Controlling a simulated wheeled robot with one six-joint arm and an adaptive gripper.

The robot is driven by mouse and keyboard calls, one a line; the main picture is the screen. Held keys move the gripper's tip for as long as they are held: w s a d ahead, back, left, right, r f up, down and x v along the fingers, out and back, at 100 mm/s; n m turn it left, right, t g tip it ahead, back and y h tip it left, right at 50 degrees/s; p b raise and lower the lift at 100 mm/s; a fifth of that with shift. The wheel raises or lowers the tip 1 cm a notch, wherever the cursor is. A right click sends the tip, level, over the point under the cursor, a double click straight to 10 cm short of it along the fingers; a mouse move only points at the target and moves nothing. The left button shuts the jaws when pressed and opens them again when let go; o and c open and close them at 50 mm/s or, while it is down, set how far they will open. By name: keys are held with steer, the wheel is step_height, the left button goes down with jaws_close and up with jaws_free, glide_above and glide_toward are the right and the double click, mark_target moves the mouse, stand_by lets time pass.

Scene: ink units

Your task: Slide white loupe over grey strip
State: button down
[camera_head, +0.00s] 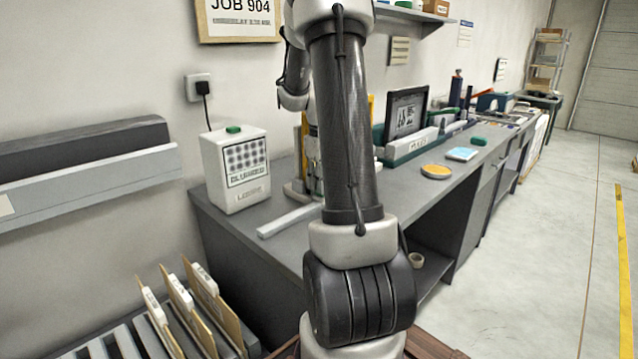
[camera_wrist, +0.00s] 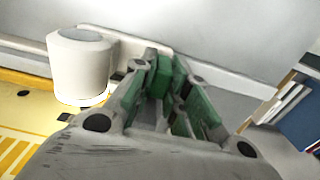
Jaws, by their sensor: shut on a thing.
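The white loupe (camera_wrist: 80,65) is a squat white cylinder at the left of the wrist view, with a pale flat tab (camera_wrist: 128,42) reaching right toward my fingertips. My gripper (camera_wrist: 164,72), with green pads, is shut on this tab at its near end; the exact contact is partly hidden by the fingers. The loupe stands at the edge of a yellow printed sheet. In the head view my arm covers the gripper and the loupe.
The yellow sheet (camera_wrist: 18,120) has dark marks. Blue and white upright items (camera_wrist: 300,115) stand at the wrist view's right. In the head view, a white box (camera_head: 234,172) and a pale bar (camera_head: 288,221) are on the grey desk; a yellow round dish (camera_head: 435,171) lies farther right.

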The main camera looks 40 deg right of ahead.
steer(key=c, duration=1.4)
jaws_free()
steer(key=shift+d, duration=0.3)
step_height(320, 180, up, 12)
steer(key=shift+r, duration=0.1)
